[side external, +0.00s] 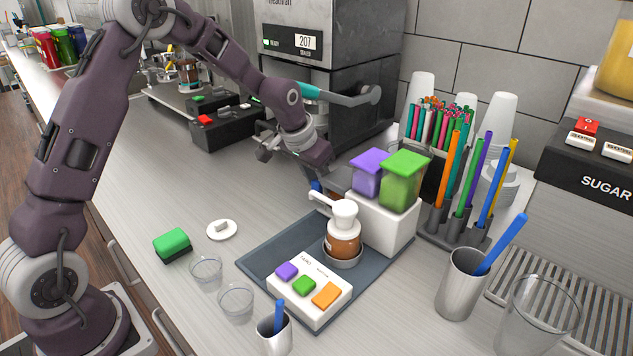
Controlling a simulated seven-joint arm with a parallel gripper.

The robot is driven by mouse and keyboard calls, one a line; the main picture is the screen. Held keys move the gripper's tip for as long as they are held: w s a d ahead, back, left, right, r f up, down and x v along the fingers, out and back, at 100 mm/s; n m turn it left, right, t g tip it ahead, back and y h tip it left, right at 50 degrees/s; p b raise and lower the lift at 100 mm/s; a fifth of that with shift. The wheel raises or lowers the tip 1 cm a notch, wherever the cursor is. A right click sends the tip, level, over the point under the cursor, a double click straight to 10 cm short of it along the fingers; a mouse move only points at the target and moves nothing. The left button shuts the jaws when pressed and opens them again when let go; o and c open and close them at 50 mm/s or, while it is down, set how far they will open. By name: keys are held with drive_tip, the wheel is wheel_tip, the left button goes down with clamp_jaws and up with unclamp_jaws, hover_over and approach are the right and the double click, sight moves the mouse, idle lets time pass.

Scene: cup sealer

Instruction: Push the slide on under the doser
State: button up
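The doser appears to be the white block (385,222) with a purple bin (368,178) and a green bin (404,180) on top. It stands at the back right of a dark mat (270,258). A brown jar with a white pump top (344,240) stands in a round metal holder (343,260) in front of the block. I cannot clearly pick out the slide. My gripper (326,184) points down just left of the bins, behind the jar. Its fingertips are partly hidden, and a small blue part shows beside them. I cannot tell whether it touches anything.
A white button panel (309,288) lies at the mat's front. Clear cups (206,270), a green-topped block (172,242) and metal cups (462,285) stand around it. A pen rack (460,225) is right of the block. The sealer (318,70) stands behind.

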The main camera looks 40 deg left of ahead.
drive_tip(key=v, duration=0.7)
drive_tip(key=s+d+r, duration=0.3)
drive_tip(key=s+r, duration=0.4)
drive_tip(key=s, duration=0.2)
drive_tip(key=s+d, duration=0.1)
drive_tip(key=s, duration=1.1)
drive_tip(key=s+d+r+t, duration=0.1)
drive_tip(key=s+d, duration=0.1)
drive_tip(key=s, duration=0.9)
drive_tip(key=shift+s+r, duration=0.35)
drive_tip(key=shift+s, duration=0.05)
